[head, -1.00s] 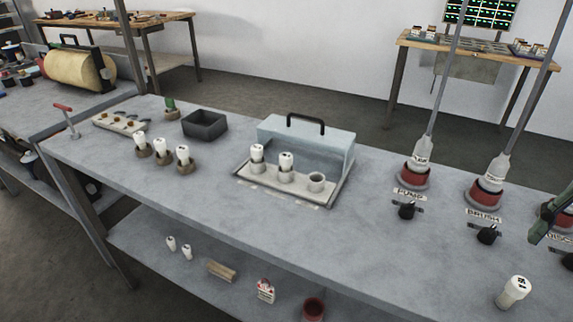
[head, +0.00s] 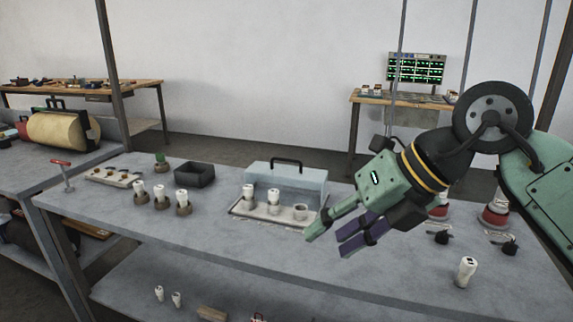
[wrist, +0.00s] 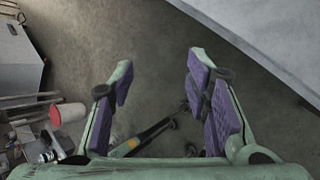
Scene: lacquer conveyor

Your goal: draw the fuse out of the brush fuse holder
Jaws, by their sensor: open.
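The fuse block (head: 237,210) stands mid-bench with its pale blue cover (head: 290,177) behind the sockets. A white fuse stands in the left socket (head: 249,193) and another in the middle socket (head: 274,196). The right socket (head: 300,213) looks empty. I cannot read the labels on the block, so I cannot tell which holder is brush. My gripper (head: 334,235) is open and empty, just right of and in front of the block.
Several more things share the bench: white fuses in brown cups (head: 161,197), a dark tray (head: 195,174), a loose white fuse (head: 466,271), black knobs (head: 502,244) and red-based plugs (head: 494,216) with poles rising at right. The bench front is mostly clear.

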